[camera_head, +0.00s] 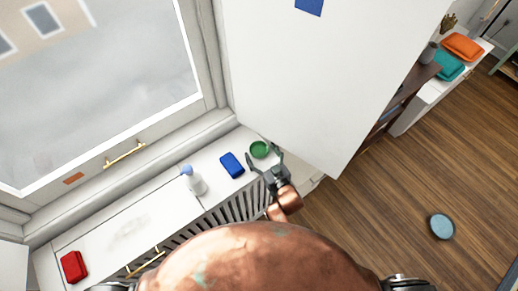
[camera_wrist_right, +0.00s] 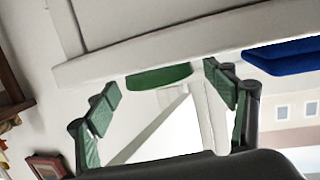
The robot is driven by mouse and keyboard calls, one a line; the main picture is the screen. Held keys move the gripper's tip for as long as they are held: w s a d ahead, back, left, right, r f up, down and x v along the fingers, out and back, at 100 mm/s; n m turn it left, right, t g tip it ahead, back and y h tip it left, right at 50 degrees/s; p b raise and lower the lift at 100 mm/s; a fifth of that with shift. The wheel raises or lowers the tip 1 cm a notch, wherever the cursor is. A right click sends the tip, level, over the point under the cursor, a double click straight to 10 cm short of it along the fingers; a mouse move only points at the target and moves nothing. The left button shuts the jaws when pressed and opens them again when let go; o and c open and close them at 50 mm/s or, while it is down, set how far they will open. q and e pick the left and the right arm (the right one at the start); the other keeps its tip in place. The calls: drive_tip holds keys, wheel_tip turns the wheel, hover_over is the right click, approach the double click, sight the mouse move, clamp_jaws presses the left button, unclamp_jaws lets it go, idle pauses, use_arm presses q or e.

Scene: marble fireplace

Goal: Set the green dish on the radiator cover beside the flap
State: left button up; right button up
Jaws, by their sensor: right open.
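The green dish (camera_head: 259,149) is small and round. It sits upright on the right end of the white radiator cover (camera_head: 155,205), close to the tall white panel. My right gripper (camera_head: 265,158) is open and empty, its fingertips at the near side of the dish. In the right wrist view the dish (camera_wrist_right: 160,77) shows between and beyond the spread fingers (camera_wrist_right: 162,82); contact cannot be told. A seamed panel with a brass handle (camera_head: 146,262), possibly the flap, is at the left of the cover. My left gripper is not in view.
A blue block (camera_head: 232,165) lies just left of the dish, then a spray bottle (camera_head: 193,181). A red item (camera_head: 74,267) is at the cover's far left. The white panel (camera_head: 310,85) rises behind the dish. The cover is bare between bottle and red item.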

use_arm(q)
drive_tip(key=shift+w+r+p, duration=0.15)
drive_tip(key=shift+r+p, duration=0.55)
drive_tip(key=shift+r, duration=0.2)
use_arm(e)
drive_tip(key=v, duration=1)
drive_tip(key=s+d+f+m+g+h, duration=0.1)
drive_tip(key=d+f+h, duration=0.1)
drive_tip(key=d+f, duration=0.6)
drive_tip(key=s+d+f+m+g+h, duration=0.1)
drive_tip(key=s+d+f+g+h, duration=0.1)
drive_tip(key=d+f, duration=0.65)
drive_tip(key=s+d+f+g+h, duration=0.1)
drive_tip(key=s+d+f+g, duration=0.1)
drive_tip(key=s+f, duration=0.7)
drive_tip(key=s+d+f+g, duration=0.15)
drive_tip(key=s+f, duration=0.35)
drive_tip(key=f, duration=0.7)
drive_tip(key=s+d+f+g, duration=0.2)
drive_tip(key=s+f, duration=0.3)
drive_tip(key=s, duration=0.6)
drive_tip(key=s+d+f+m+g+h, duration=0.1)
drive_tip(key=s+f, duration=0.4)
drive_tip(key=s, duration=0.6)
drive_tip(key=s+d+f+g, duration=0.4)
drive_tip(key=s+d+f, duration=0.1)
drive_tip(key=s, duration=0.5)
drive_tip(key=shift+s+d+h, duration=0.25)
drive_tip(key=shift+s+h, duration=0.15)
